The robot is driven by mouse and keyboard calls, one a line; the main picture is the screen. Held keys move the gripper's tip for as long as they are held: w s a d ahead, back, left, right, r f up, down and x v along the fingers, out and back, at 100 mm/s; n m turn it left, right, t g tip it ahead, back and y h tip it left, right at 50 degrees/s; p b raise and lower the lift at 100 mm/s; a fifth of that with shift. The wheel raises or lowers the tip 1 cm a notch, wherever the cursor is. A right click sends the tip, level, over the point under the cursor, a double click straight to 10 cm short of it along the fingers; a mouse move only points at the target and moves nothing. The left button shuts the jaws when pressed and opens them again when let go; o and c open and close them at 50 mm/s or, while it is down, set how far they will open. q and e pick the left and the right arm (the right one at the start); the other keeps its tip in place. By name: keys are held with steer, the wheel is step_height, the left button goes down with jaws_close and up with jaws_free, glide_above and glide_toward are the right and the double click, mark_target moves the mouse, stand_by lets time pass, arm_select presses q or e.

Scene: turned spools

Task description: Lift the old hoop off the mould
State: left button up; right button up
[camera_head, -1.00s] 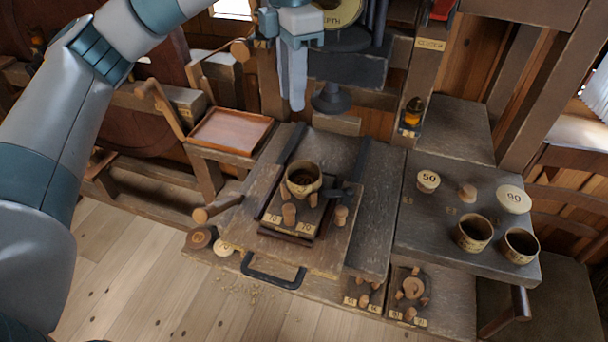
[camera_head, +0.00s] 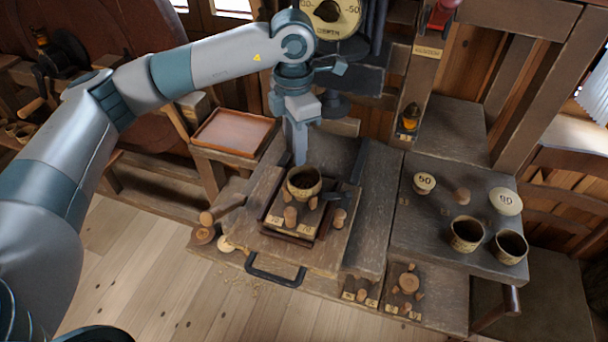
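A round, open-topped wooden hoop (camera_head: 303,188) with a dark inside sits on the dark mould (camera_head: 274,220) in the middle of the bench. Several wooden pegs (camera_head: 290,215) stand close around it. My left gripper (camera_head: 299,160) points down just behind and above the hoop's far rim. Its fingers look close together and overlap from this side, so their opening is unclear. Whether the fingertips touch the rim is also unclear. My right gripper is out of view.
Two similar open-topped wooden rings (camera_head: 467,234) stand on the right-hand bench, near discs marked 50 (camera_head: 424,182) and 90 (camera_head: 506,201). A press with a dial (camera_head: 332,15) stands behind my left gripper. An empty brown tray (camera_head: 234,132) is at the left.

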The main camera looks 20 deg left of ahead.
arm_select(q)
steer(key=shift+f, duration=0.15)
steer(key=shift+w+f+p, duration=0.15)
steer(key=shift+f+p, duration=0.6)
steer(key=shift+p, duration=0.2)
step_height(320, 180, down, 3)
steer(key=shift+w+r+p, duration=0.1)
steer(key=shift+w+p, duration=0.05)
steer(key=shift+p, duration=0.7)
steer(key=shift+f, duration=0.4)
steer(key=shift+c, duration=0.4)
steer(key=c, duration=0.5)
jaws_close()
